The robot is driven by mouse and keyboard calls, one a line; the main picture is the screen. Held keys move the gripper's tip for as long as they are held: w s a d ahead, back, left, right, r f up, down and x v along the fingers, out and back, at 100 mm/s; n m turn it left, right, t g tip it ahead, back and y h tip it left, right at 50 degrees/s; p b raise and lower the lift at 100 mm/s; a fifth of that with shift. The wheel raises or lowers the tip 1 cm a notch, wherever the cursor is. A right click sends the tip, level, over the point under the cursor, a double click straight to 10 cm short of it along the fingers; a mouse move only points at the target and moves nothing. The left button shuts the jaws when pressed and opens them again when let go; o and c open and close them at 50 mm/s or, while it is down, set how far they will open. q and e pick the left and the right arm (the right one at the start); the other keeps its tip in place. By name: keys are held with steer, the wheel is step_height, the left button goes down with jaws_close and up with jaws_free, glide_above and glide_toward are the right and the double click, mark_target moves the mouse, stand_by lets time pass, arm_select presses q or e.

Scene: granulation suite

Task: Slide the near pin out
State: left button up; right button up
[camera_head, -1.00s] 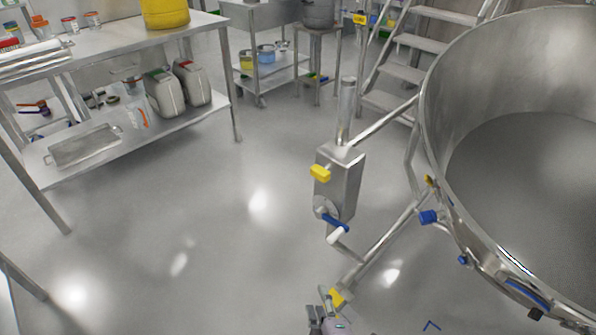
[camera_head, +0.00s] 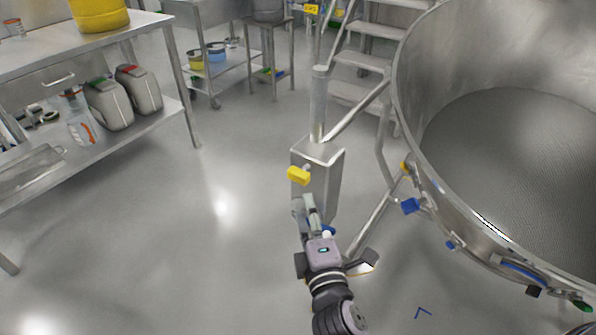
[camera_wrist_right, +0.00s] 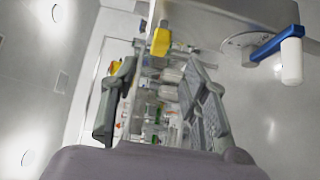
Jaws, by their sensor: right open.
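A yellow-handled pin (camera_head: 299,175) sticks out of the front of the steel box (camera_head: 328,165) on the bowl's support post. I cannot tell whether this is the near pin. My right gripper (camera_head: 308,212) is in front of the box, just below this yellow handle and apart from it. It is open and empty. In the right wrist view the gripper (camera_wrist_right: 160,95) shows a yellow block (camera_wrist_right: 161,41) ahead between its fingers, and another yellow piece (camera_wrist_right: 114,68) partly behind the left finger. The lower yellow handle is not visible in the head view. My left gripper is not in view.
A crank with a blue arm (camera_wrist_right: 262,50) and white grip (camera_wrist_right: 291,62) sits right of the fingers in the right wrist view. The large steel bowl (camera_head: 412,125) stands at the right. A bench (camera_head: 60,50) is at the left; the floor between is clear.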

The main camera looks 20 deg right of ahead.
mark_target(300, 181)
steer(key=w, duration=0.5)
steer(key=shift+w+d+r, duration=0.1)
steer(key=shift+w+d, duration=0.15)
steer(key=shift+d, duration=0.1)
steer(key=w, duration=0.5)
steer(key=shift+d, duration=0.3)
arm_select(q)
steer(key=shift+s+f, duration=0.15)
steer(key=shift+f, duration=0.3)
arm_select(e)
steer(key=shift+w+d, duration=0.1)
steer(key=shift+w, duration=0.45)
steer(key=shift+c, duration=0.4)
jaws_close()
